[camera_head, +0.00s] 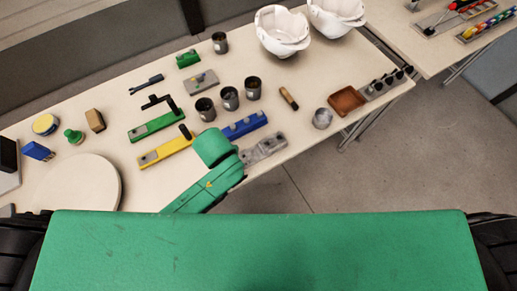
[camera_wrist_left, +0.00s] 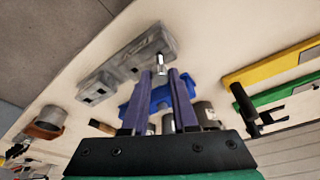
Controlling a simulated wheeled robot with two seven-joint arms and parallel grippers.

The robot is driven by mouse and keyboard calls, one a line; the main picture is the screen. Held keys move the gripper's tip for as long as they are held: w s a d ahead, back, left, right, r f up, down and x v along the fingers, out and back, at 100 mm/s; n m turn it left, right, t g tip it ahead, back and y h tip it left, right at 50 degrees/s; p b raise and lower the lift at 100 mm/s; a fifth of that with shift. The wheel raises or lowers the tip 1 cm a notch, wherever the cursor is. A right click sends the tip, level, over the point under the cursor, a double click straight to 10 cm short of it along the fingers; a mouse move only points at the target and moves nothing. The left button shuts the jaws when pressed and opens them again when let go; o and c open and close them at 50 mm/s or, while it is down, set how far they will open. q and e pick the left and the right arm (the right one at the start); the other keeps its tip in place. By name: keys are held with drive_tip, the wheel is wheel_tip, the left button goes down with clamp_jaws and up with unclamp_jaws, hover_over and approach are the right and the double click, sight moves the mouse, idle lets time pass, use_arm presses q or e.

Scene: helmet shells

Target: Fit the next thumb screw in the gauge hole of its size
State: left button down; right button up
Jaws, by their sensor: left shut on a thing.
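My left gripper (camera_wrist_left: 160,74) shows in the left wrist view, its two fingers shut on a small silvery thumb screw (camera_wrist_left: 161,66). The screw's tip appears over the grey gauge block (camera_wrist_left: 104,84); I cannot tell whether they touch. In the head view my green arm hides this gripper and the screw. The grey gauge block (camera_head: 264,149) lies right of the arm, beside a blue block with round spots (camera_head: 244,125). A yellow block (camera_head: 163,152) and a green block (camera_head: 153,127) lie to the left, each with a dark upright piece. My right gripper is not visible.
Several dark cups (camera_head: 205,109) stand behind the blocks. A brown tray (camera_head: 346,100), a grey cup (camera_head: 322,118) and a rack with black knobs (camera_head: 384,84) are at the right edge. White helmet shells (camera_head: 283,31) stand at the back. A round pale board (camera_head: 78,185) is at left.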

use_arm(q)
drive_tip(key=shift+f, duration=0.3)
idle(0.4)
drive_tip(key=shift+r+p, duration=1.45)
drive_tip(key=shift+p, duration=0.3)
drive_tip(key=shift+f, duration=0.1)
drive_tip(key=shift+f, duration=0.15)
drive_tip(key=shift+f, duration=0.5)
drive_tip(key=shift+f, duration=0.4)
drive_tip(key=shift+f, duration=0.35)
drive_tip(key=shift+r, duration=0.1)
